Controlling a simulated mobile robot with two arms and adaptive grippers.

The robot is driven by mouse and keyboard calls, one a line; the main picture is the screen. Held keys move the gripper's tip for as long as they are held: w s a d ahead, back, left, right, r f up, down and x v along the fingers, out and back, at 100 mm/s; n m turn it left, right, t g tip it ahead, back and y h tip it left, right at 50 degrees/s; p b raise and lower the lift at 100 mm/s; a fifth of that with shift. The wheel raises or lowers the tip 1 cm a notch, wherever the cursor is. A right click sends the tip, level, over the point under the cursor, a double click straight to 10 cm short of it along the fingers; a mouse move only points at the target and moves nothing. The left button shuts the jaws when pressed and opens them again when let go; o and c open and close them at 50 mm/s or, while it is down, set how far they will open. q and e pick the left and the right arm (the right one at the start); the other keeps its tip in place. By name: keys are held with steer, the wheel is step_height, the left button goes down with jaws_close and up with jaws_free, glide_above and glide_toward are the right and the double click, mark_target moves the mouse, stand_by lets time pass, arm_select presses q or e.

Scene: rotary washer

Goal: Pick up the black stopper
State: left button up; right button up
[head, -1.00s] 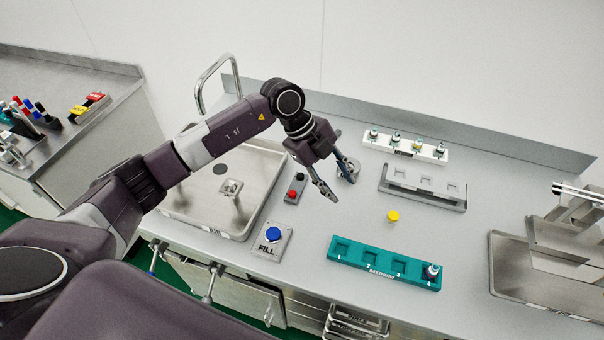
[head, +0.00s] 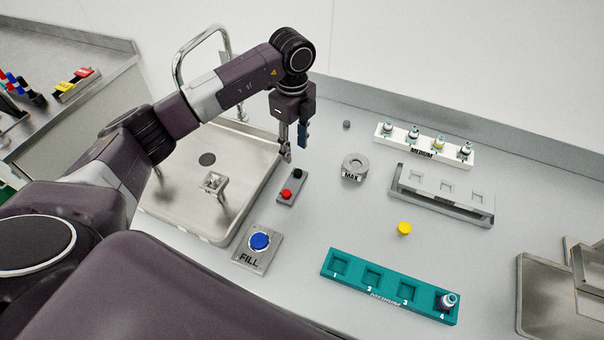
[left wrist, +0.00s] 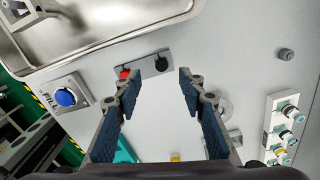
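A small dark grey-black stopper (head: 346,125) stands on the bench near the back wall, left of the white vial rack. It also shows at the upper right in the left wrist view (left wrist: 286,55). My left gripper (head: 294,146) hangs fingers down above the bench, between the sink and the round MAX piece. It is to the left of the stopper and apart from it. In the left wrist view the two fingers (left wrist: 160,80) are spread with nothing between them. My right gripper is not in view.
A button box (head: 291,187) with red and black buttons lies below my gripper. The sink (head: 165,205) and tall faucet (head: 178,62) are left. The MAX piece (head: 355,168), white vial rack (head: 425,150), yellow stopper (head: 404,228) and teal rack (head: 390,289) are right.

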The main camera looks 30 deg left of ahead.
mark_target(297, 171)
arm_select(q)
steer(key=shift+w+f, duration=0.35)
steer(key=shift+f, duration=0.25)
steer(key=shift+w+f+p, duration=0.15)
steer(key=shift+f+p, duration=0.15)
steer(key=shift+f, duration=0.45)
steer(key=shift+s+d+f+p, duration=0.1)
steer(key=shift+s+f+p, duration=0.25)
steer(key=shift+f+p, duration=0.2)
steer(key=f+p, duration=0.1)
steer(key=f, duration=0.4)
steer(key=shift+d+p, duration=0.2)
steer(key=shift+p, duration=0.2)
steer(key=shift+r, duration=0.1)
steer(key=c, duration=0.8)
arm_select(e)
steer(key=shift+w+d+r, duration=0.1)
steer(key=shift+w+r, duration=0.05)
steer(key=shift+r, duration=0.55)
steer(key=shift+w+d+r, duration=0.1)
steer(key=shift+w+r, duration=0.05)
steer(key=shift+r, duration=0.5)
